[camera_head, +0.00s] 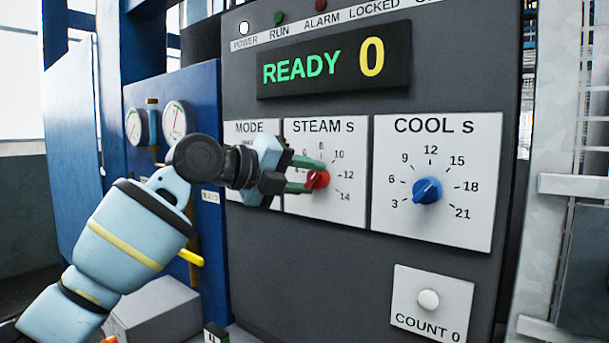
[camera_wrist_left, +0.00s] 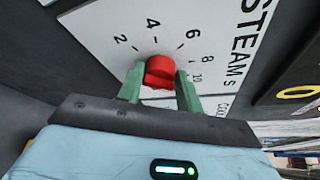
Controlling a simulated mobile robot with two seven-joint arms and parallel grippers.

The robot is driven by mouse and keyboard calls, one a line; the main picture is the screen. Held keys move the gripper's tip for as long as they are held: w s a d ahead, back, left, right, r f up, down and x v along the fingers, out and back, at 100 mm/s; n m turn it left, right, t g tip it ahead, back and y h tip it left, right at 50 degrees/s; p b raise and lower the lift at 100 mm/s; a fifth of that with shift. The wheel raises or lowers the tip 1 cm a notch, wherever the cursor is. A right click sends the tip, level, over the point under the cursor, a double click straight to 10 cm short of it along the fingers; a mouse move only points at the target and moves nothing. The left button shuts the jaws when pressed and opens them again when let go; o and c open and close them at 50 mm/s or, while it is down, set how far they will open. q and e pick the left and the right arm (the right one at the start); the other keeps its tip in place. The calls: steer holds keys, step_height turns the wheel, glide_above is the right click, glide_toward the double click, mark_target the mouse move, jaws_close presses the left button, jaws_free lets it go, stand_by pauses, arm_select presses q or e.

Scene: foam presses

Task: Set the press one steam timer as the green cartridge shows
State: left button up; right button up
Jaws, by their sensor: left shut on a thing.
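The STEAM s dial plate (camera_head: 353,206) is on the dark press panel, between MODE and COOL s. Its red knob (camera_head: 318,180) is between the green fingers of my left gripper (camera_head: 311,176), which is shut on it. In the left wrist view the same red knob (camera_wrist_left: 160,71) sits between both fingertips (camera_wrist_left: 160,88), with marks 2 to 10 around it. I cannot tell which number the knob points at. In the head view my gripper hides part of the scale. No green cartridge can be made out clearly. My right gripper is not in view.
The display (camera_head: 335,60) reads READY 0. The blue COOL s knob (camera_head: 428,190) is right of the STEAM dial. A COUNT 0 button (camera_head: 429,299) is below. Gauges (camera_head: 173,122) and a yellow lever (camera_head: 190,257) are at left. The MODE plate (camera_head: 250,128) is partly hidden.

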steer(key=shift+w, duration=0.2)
arm_select(q)
steer(key=o, duration=1)
steer(key=shift+c, duration=0.2)
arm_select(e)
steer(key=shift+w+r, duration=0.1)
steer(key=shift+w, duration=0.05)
arm_select(q)
steer(key=b+v, duration=0.1)
steer(key=v, duration=0.6)
steer(key=shift+s+a, duration=0.25)
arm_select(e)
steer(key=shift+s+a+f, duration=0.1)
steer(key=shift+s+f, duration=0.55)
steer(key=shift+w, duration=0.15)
